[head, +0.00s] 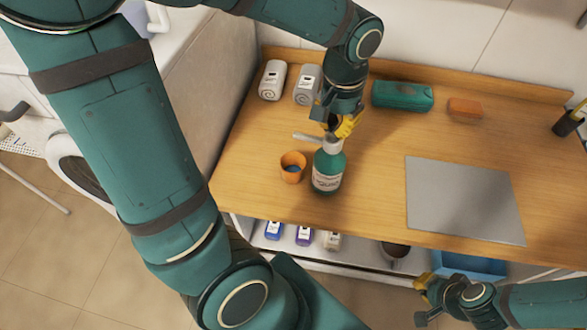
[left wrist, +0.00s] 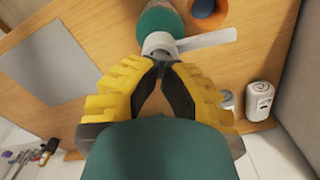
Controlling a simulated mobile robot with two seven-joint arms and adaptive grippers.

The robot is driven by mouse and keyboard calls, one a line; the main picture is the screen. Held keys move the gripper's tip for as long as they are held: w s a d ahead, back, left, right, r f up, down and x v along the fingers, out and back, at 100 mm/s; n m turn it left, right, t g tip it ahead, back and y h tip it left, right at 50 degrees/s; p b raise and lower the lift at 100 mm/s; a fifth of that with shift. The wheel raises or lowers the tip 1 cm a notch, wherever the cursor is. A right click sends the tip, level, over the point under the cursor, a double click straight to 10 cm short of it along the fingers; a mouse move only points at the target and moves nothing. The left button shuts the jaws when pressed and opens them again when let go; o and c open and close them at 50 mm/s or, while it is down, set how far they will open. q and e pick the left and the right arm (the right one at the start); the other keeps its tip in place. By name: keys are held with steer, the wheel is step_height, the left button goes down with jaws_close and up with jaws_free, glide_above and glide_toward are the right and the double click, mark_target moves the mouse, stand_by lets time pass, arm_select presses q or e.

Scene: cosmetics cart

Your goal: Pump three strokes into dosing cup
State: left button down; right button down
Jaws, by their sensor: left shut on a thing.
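A green pump bottle (head: 328,171) with a pale label and a grey pump head stands upright on the wooden counter. Its spout (head: 307,137) points left, above and behind the orange dosing cup (head: 291,176), which stands just left of the bottle and looks blue inside. My left gripper (head: 345,127) is at the bottle's top from behind. In the left wrist view its yellow fingers (left wrist: 162,66) are closed together at the pump head (left wrist: 158,44), and the cup (left wrist: 204,8) is cut by the top edge. My right gripper (head: 424,300) is low at the right, below the counter front; its fingertips are unclear.
A grey mat (head: 463,198) lies right of the bottle. A green case (head: 402,95), an orange block (head: 464,109) and two rolled towels (head: 272,80) line the back. Small bottles (head: 304,236) and a blue bin (head: 468,265) sit on the shelf below.

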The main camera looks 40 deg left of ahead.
arm_select(q)
steer(key=shift+f+b, duration=0.6)
steer(key=shift+f, duration=0.3)
steer(key=shift+r, duration=0.2)
steer(key=shift+r+p, duration=1.9)
steer(key=shift+r, duration=0.25)
steer(key=shift+r, duration=0.1)
step_height(320, 180, up, 6)
steer(key=p, duration=0.5)
steer(key=shift+s, duration=0.1)
